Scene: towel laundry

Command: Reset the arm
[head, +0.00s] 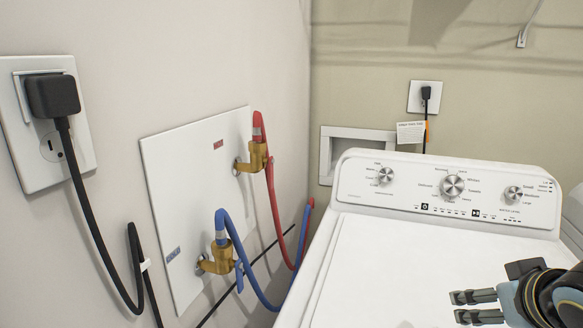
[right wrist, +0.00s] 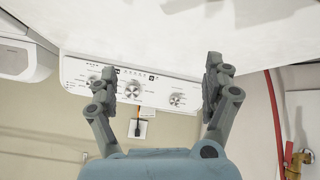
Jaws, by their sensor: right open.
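My right gripper (head: 476,306) shows at the lower right of the head view, above the white top of the washing machine (head: 385,265). Its two fingers are apart with nothing between them. In the right wrist view my right gripper (right wrist: 165,85) is also open and empty. Beyond the fingers there, the washer's control panel (right wrist: 125,85) with its knobs appears upside down. My left gripper is in neither view.
On the left wall are a black plug in an outlet (head: 52,95), and a white valve plate (head: 185,190) with a red hose (head: 275,215) and a blue hose (head: 245,262). The visible washer top is clear. Another white appliance (head: 573,215) stands at the right edge.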

